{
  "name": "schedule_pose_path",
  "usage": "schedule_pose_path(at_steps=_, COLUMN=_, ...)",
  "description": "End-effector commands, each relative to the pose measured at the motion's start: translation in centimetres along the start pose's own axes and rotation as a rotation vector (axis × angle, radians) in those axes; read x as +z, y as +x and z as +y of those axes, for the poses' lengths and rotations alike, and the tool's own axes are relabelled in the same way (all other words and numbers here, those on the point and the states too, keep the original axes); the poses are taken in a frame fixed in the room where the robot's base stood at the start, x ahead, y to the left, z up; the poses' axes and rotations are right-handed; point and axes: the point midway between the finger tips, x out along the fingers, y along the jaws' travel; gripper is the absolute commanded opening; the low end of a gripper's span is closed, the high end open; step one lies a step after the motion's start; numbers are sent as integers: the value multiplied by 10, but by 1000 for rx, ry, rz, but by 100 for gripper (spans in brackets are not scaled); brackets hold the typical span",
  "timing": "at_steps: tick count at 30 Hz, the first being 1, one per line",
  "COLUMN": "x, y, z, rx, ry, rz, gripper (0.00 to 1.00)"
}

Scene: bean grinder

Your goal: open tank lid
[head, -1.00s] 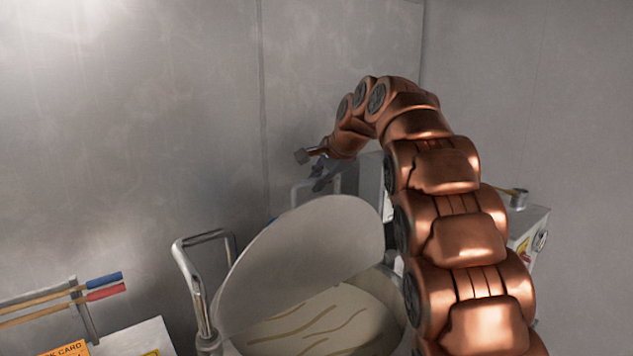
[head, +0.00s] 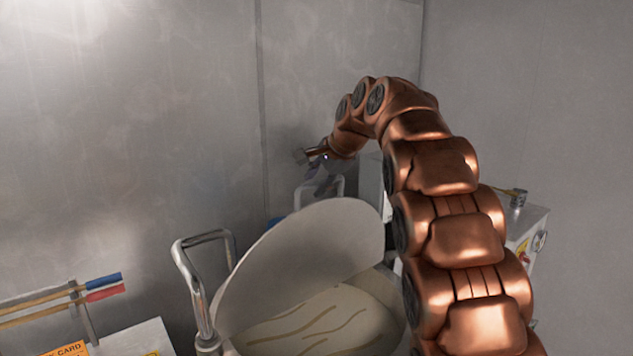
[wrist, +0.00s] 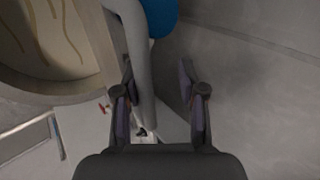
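The round grey tank lid (head: 300,250) stands tilted up over the tank (head: 395,285) in the head view. The pale, brown-streaked inside of the tank shows below it, and also at the upper left of the wrist view. My gripper (wrist: 157,74) is open, its two dark fingers apart in the wrist view. A light grey strip (wrist: 138,50), perhaps the lid edge-on, runs beside the left finger. I cannot tell whether they touch. In the head view my gripper is small and blurred, above and behind the lid.
A metal handle frame (head: 195,275) stands left of the tank. Tools with blue and red ends (head: 104,287) hang on a rack at the left. A white cabinet (head: 530,222) stands behind my arm at the right. Grey walls are close behind.

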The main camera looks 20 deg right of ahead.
Motion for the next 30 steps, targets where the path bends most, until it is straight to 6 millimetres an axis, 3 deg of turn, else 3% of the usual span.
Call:
schedule_pose_path(at_steps=8, x=0, y=-23, z=-2, rx=-7, ry=-2, rz=3, gripper=40)
schedule_pose_path(at_steps=19, x=0, y=-94, z=-2, rx=-7, ry=-1, rz=2, gripper=40)
schedule_pose_path(at_steps=30, x=0, y=-120, z=0, rx=-1, ry=-2, rz=1, gripper=40)
